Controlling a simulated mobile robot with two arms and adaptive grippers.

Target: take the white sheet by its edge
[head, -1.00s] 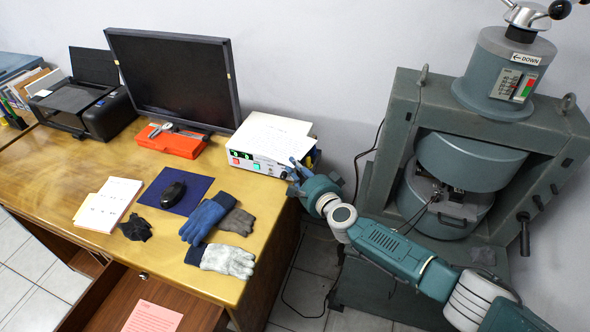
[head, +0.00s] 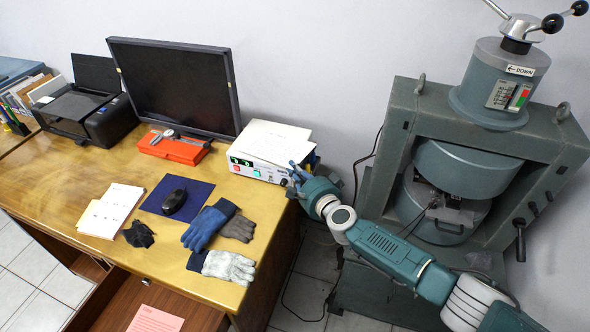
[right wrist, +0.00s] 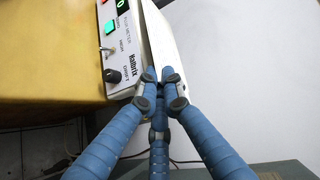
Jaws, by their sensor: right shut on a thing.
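The white sheet (head: 272,140) lies on top of the white meter box (head: 256,171) at the right end of the desk. It also shows as a pale strip along the box in the right wrist view (right wrist: 160,42). My right gripper (head: 294,171) is at the front right corner of the box. In the right wrist view, its blue fingers (right wrist: 160,76) are closed together on the sheet's edge, beside the box. The fingers hide the gripped part of the edge. My left gripper is not in view.
A black monitor (head: 175,85), red case (head: 172,147), printer (head: 88,103), mouse on a blue pad (head: 153,203), papers (head: 111,210) and gloves (head: 207,226) are on the desk. A large green-grey magnet (head: 399,150) stands at the right.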

